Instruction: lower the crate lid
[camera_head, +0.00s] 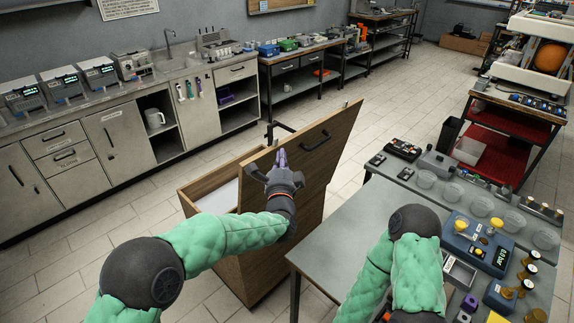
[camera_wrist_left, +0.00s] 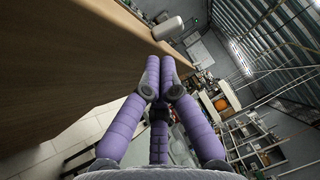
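The wooden crate (camera_head: 206,184) stands on the floor left of the grey table, its top partly open. Its brown lid (camera_head: 325,165) is raised and steeply tilted, with a black bar handle (camera_head: 316,141) on the face toward me. My left gripper (camera_head: 281,158) is in front of that face, left of and below the handle; any contact is unclear. In the left wrist view, its purple fingers (camera_wrist_left: 160,66) meet at the tips with nothing seen between them, and the lid (camera_wrist_left: 70,50) fills the upper left. My right gripper is out of view; only its arm shows.
The grey table (camera_head: 345,225) stands close to the crate's right, with a blue device (camera_head: 478,240), clear bowls and small items on it. A counter with cabinets (camera_head: 110,140) runs along the left wall. Tiled floor is free between counter and crate.

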